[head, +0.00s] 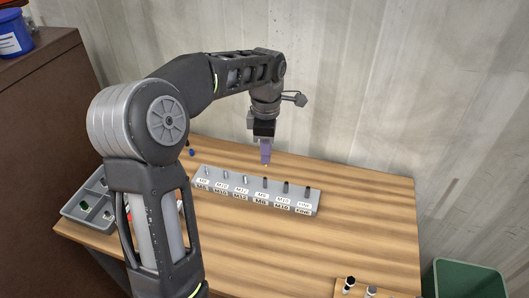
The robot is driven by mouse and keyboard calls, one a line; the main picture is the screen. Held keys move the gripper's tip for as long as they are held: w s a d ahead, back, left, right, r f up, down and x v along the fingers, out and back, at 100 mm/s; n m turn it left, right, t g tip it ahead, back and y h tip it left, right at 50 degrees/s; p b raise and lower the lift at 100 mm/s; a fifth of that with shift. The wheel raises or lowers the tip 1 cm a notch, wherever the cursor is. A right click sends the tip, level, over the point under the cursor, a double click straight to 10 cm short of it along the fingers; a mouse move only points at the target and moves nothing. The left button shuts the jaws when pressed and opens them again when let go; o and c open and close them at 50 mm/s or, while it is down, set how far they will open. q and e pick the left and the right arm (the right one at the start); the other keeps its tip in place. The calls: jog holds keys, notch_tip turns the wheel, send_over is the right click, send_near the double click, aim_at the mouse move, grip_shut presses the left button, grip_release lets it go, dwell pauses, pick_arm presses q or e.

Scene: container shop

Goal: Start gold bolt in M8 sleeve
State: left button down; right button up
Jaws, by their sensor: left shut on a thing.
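A grey rack (230,199) on the wooden table holds a row of small upright sleeves with white labels; the left ones are light, the right ones dark. Labels seem to read M8 (202,187) at the left end and M8 (261,202) near the middle, but are small. My left gripper (266,159) points down above and behind the rack's middle, apart from it. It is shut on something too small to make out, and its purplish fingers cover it. I cannot pick out the gold bolt. My right gripper is not in view.
A grey divided tray (79,211) with small parts is at the table's left edge, partly behind my arm. A small blue item (192,152) lies behind the rack. A small wooden block (358,291) with fittings and a green bin (466,280) are front right. The table's right is clear.

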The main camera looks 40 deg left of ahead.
pick_arm(q)
jog(key=shift+a+f, duration=0.1)
jog(key=shift+a, duration=0.05)
jog(key=shift+f+b, duration=0.65)
jog(key=shift+f, duration=0.1)
jog(key=shift+f+b, duration=1)
jog(key=shift+f, duration=0.3)
jog(key=shift+f+b, duration=1.25)
jog(key=shift+f, duration=0.7)
dwell(0.6)
